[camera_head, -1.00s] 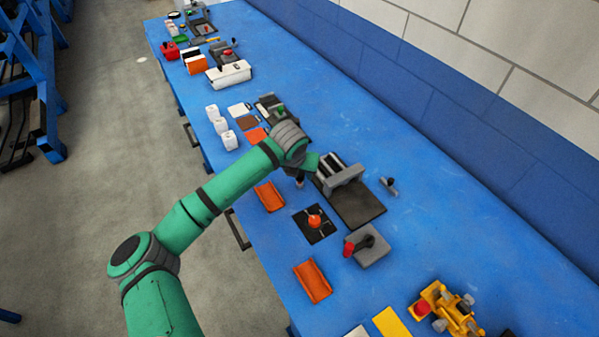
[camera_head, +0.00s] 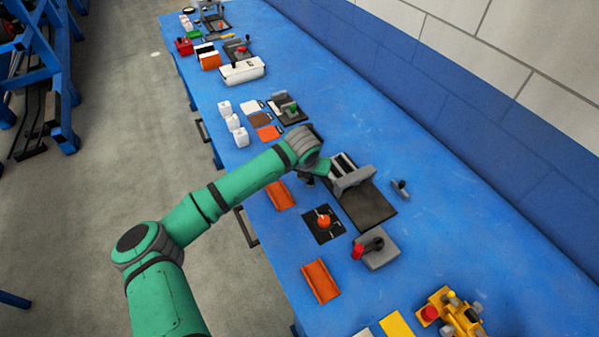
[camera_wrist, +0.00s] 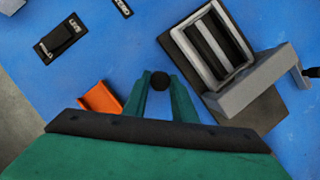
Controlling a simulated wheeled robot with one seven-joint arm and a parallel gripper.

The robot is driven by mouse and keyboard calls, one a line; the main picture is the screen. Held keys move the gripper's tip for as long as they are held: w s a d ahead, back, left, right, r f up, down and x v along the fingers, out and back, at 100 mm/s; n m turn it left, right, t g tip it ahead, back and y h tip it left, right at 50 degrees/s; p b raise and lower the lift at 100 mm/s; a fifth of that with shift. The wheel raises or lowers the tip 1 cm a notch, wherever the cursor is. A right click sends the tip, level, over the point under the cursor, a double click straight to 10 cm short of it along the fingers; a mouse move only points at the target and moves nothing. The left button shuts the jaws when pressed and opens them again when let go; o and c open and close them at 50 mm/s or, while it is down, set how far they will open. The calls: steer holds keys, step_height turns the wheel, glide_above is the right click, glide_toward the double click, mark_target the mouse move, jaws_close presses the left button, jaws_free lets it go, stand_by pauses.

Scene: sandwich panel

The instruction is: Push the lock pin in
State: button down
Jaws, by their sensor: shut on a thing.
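My gripper (camera_wrist: 160,82) is shut on a dark, round-ended object (camera_wrist: 159,80), seen end-on between its green fingertips in the wrist view. I cannot tell whether this object is the lock pin. A press-like fixture (camera_wrist: 262,82) with a grey bar and a frame of black and light slats lies just right of the fingers. In the head view the fixture (camera_head: 352,180) stands on a dark plate (camera_head: 372,212), right of my gripper (camera_head: 309,181). A small grey piece with a dark end (camera_head: 400,188) sits beyond the plate; it could be a pin.
An orange tray (camera_wrist: 99,98) lies left of the fingers. A black pad with an orange knob (camera_head: 323,223), a grey block with a red-ended lever (camera_head: 376,250) and another orange tray (camera_head: 321,281) lie nearer. The blue table is clear toward the wall.

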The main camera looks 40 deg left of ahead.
steer(key=shift+f, duration=0.2)
steer(key=c, duration=1.5)
jaws_free()
steer(key=shift+f, duration=0.1)
steer(key=shift+o, duration=0.2)
steer(key=v, duration=1.1)
